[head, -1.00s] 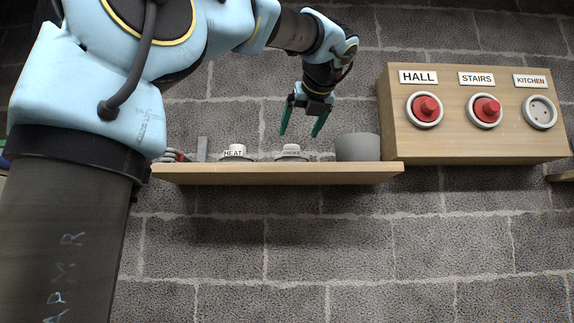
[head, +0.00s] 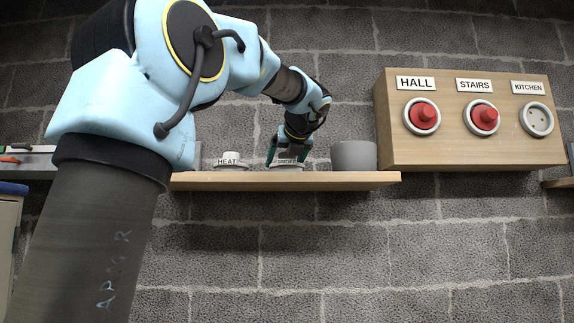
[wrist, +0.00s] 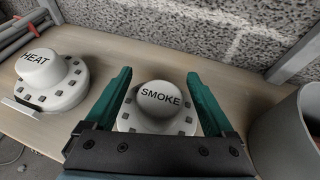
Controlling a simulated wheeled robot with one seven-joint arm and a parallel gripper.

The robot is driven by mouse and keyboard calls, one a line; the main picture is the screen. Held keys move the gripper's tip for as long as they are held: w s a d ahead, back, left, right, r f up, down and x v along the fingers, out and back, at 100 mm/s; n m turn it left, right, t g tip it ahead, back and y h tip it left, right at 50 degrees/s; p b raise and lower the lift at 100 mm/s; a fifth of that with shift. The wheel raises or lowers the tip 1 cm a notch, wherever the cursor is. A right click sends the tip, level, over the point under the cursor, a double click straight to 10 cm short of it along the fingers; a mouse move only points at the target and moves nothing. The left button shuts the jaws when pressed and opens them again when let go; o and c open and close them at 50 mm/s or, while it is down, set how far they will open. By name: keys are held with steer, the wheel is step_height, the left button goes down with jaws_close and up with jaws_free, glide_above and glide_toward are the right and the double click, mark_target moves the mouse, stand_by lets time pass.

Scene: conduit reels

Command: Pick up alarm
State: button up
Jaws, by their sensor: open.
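The smoke alarm (wrist: 157,103) is a round white unit with a raised dome lettered SMOKE, standing on the wooden shelf (head: 350,180). In the head view the smoke alarm (head: 287,163) is partly covered by my gripper (head: 290,160). A wall board (head: 470,150) carries bases marked HALL, STAIRS and KITCHEN.
A grey pot (head: 353,156) stands right of the smoke alarm, close to my right finger; it also shows in the wrist view (wrist: 285,140). HALL (head: 422,116) and STAIRS (head: 482,118) hold red units; the KITCHEN base (head: 537,119) is bare. Block wall stands behind the shelf.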

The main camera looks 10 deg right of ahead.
jaws_close()
stand_by(0.8)
